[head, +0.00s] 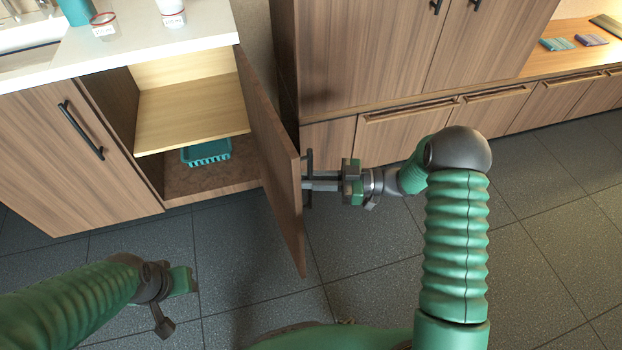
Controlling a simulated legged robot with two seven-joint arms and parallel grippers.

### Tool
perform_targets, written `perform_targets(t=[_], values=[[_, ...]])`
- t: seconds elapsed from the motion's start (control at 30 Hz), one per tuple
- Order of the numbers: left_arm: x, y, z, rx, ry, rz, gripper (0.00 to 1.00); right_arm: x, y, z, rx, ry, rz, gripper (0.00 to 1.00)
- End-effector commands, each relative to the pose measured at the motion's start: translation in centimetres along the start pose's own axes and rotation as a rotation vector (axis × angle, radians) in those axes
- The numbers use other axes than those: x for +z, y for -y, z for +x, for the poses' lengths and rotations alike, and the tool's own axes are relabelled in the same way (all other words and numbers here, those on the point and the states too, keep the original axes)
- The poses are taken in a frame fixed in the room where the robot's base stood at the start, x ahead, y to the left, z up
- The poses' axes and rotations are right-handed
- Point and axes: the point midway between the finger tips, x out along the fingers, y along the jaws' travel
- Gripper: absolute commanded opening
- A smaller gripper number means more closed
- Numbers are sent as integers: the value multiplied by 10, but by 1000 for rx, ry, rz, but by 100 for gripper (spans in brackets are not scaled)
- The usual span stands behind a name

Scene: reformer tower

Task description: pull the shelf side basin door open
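The shelf-side basin door (272,160) stands wide open, swung out to the right from the cabinet under the counter. Its dark vertical handle (308,158) is on the door's outer face, near its free edge. My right gripper (312,183) reaches the handle from the right, and its fingers look closed on it; the handle partly hides behind them. The open cabinet shows a light wooden shelf (192,110). My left gripper (175,304) is open and empty above the floor at the lower left, apart from the cabinet.
A teal basket (206,152) sits on the cabinet floor. A closed door (62,150) with a black handle is to the left. Cups and jars stand on the white counter (150,45). A tall wooden cabinet (380,50) is behind the open door. Dark floor tiles (250,260) are clear.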

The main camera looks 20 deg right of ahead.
Motion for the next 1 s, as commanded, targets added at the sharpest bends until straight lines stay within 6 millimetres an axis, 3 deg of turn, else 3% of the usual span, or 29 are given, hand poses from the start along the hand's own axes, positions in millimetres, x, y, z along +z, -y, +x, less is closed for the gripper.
perform_targets(t=[0.13, 0.17, 0.3, 0.67, 0.77, 1.0], values=[[0, 0, 0, 0, 0, 0, 36, 0, 0, 0, 0, -2, 1, 0], [0, 0, 0, 0, 0, 0, 36, 0, 0, 0, 1, -3, 1, 15], [0, 0, 0, 0, 0, 0, 36, 0, -1, -1, 1, -3, 1, 33], [0, 0, -2, 0, 0, 0, 36, -1, -1, -5, 2, -3, 1, 34], [-2, 0, -7, 0, 0, 0, 36, -2, -1, -19, 4, -2, 2, 34], [-6, 0, -24, 0, 0, 0, 36, -2, -2, -87, 5, -2, 2, 34]])
